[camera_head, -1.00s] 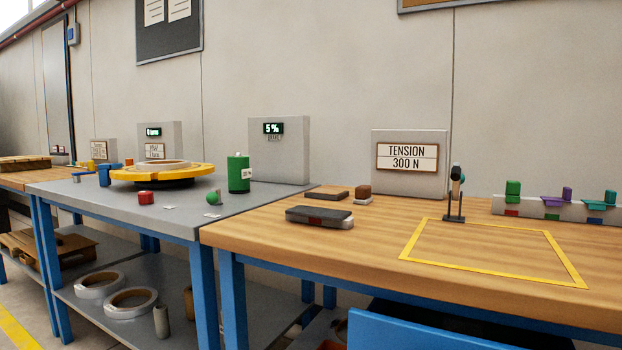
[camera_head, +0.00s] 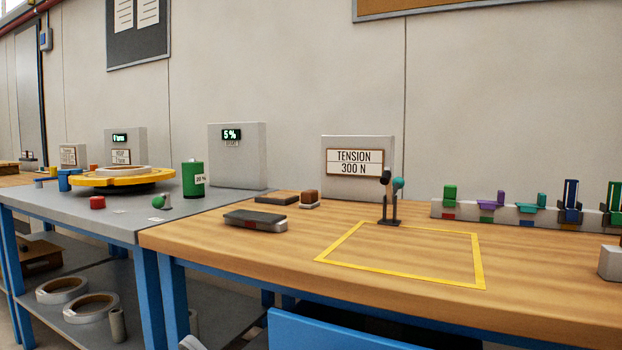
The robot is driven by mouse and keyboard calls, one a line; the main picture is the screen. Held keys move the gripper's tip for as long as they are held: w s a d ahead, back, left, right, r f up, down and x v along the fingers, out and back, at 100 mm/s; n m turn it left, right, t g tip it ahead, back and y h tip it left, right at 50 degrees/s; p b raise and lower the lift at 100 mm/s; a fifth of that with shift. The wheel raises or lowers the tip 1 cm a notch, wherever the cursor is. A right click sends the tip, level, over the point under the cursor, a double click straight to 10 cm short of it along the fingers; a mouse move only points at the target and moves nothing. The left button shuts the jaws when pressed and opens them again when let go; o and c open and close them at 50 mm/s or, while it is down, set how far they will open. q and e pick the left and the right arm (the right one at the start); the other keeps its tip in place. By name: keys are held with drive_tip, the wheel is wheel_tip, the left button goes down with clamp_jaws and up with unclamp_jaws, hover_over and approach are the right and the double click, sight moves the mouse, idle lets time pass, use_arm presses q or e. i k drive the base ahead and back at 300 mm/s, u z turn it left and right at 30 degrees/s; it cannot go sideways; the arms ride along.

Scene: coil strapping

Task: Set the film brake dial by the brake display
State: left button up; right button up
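The brake display (camera_head: 232,134) is a small dark screen with green-white digits reading 5 %, set on a grey upright panel (camera_head: 238,168) at the back of the grey table. I cannot tell for sure which of these is the film brake dial. Neither of my grippers shows in the head view.
A yellow turntable (camera_head: 120,180) carrying a pale ring and a red button (camera_head: 97,202) are on the grey table (camera_head: 130,224). The wooden table (camera_head: 250,248) holds a dark block (camera_head: 255,220), a small stand (camera_head: 390,200) and a bare yellow-outlined area. A tension 300 N sign (camera_head: 355,162) stands behind.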

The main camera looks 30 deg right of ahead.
sight(99, 201)
drive_tip(key=z, duration=0.45)
drive_tip(key=i, duration=0.5)
drive_tip(key=k, duration=0.5)
drive_tip(key=u, duration=1.65)
drive_tip(key=i, duration=2.1)
drive_tip(key=z, duration=0.95)
